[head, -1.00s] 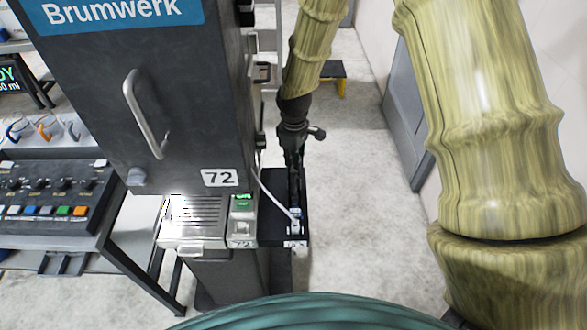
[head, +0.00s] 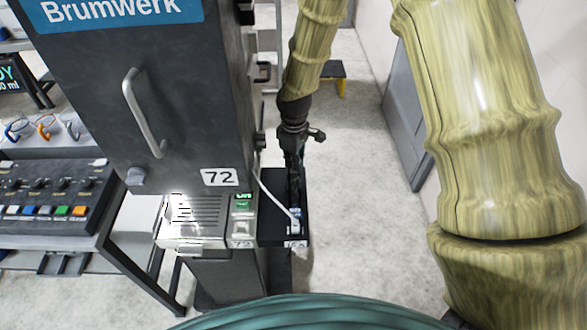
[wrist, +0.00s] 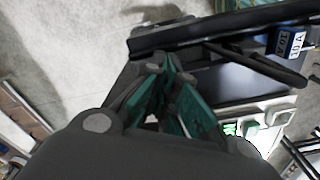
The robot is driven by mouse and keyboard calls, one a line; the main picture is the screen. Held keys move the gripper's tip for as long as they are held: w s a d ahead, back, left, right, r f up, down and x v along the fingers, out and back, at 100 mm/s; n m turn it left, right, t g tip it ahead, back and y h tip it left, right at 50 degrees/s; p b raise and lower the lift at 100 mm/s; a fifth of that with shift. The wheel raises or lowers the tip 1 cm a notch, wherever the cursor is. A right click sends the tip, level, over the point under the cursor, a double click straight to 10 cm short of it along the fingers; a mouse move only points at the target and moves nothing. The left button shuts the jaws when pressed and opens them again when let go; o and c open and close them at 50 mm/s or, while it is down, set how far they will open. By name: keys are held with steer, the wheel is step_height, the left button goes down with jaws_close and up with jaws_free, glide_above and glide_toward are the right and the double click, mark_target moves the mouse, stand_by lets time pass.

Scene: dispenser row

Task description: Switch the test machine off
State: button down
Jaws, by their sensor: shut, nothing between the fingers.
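The test machine is the dark grey Brumwerk cabinet (head: 190,110) with a 72 label, at left of centre in the head view. At its lower front is a small panel with a green-lit switch (head: 243,204) and a pale button (head: 242,229) below it. The green light also shows in the wrist view (wrist: 231,129), partly hidden by my fingers. My gripper (head: 294,190) is above the black side tray, right of the panel. In the wrist view its teal-padded fingers (wrist: 168,66) are together at the tips and empty. I cannot tell whether they touch the tray.
A blue and white block marked 10 A (wrist: 290,42) sits at the black tray (head: 270,230), with a white cord (head: 272,200) running to it. A metal grille (head: 195,210) lies left of the panel. A button console (head: 50,195) stands further left.

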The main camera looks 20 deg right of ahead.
steer(key=shift+f+b, duration=0.4)
steer(key=shift+f, duration=0.45)
stand_by(0.6)
steer(key=shift+r, duration=0.15)
steer(key=shift+r+p, duration=2.55)
steer(key=shift+r, duration=0.9)
steer(key=shift+a+f, duration=0.1)
